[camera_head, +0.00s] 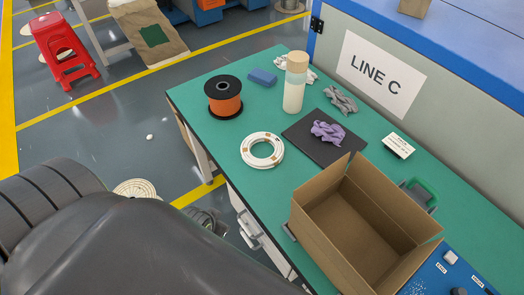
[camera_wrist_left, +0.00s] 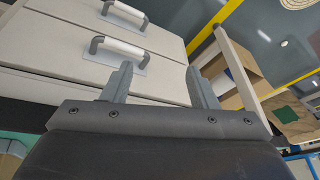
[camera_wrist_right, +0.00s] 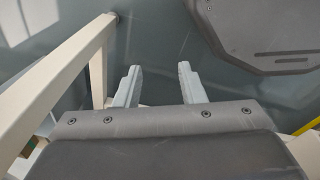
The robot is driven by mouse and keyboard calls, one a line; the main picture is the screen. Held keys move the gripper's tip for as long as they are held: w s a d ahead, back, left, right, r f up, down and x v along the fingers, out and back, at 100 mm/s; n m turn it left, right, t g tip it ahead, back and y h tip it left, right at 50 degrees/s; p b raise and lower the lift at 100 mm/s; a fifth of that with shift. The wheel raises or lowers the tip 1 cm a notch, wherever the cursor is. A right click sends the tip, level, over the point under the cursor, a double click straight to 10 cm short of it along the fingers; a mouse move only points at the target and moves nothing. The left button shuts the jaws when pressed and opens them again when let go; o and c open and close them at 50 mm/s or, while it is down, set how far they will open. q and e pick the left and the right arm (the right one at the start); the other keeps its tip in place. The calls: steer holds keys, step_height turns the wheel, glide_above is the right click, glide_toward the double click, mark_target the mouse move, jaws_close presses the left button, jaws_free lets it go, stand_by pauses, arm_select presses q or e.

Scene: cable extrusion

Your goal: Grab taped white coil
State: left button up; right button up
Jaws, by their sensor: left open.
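The white coil (camera_head: 246,152) lies flat on the green table (camera_head: 188,100) near its left edge, with small brown tape pieces around its ring. My left gripper (camera_wrist_left: 160,67) is open and empty in the left wrist view, with white drawer fronts behind its fingers; the coil is not in that view. My right gripper (camera_wrist_right: 160,66) shows in the right wrist view with its fingers apart and nothing between them, above grey floor. Neither gripper's fingers can be made out clearly in the head view, where a dark arm link of mine fills the lower left.
A purple cloth (camera_head: 328,132) lies on a black mat (camera_head: 300,134). An open cardboard box (camera_head: 322,248) stands front right. Drawer handles (camera_wrist_left: 118,50) protrude below the table.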

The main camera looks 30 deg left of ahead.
arm_select(q)
steer(key=w+d+r+t+h, duration=0.1)
steer(key=w+d+r+t, duration=0.25)
steer(key=w+r, duration=0.3)
steer(key=w+d+r+t, duration=0.2)
steer(key=w+r+t, duration=0.3)
steer(key=r, duration=0.3)
glide_toward(277, 156)
steer(key=x, duration=0.3)
steer(key=shift+w+r+g, duration=0.2)
steer(key=shift+r+g, duration=0.05)
steer(key=shift+r, duration=0.05)
steer(key=shift+p+x, duration=0.55)
steer(key=shift+x, duration=1.9)
steer(key=shift+w+a+f, duration=0.1)
steer(key=shift+w+f, duration=0.25)
steer(key=shift+w, duration=0.05)
arm_select(e)
steer(key=shift+w+d+r, duration=0.35)
steer(key=shift+d+r, duration=0.1)
steer(key=shift+d, duration=0.15)
arm_select(q)
steer(key=c, duration=1.1)
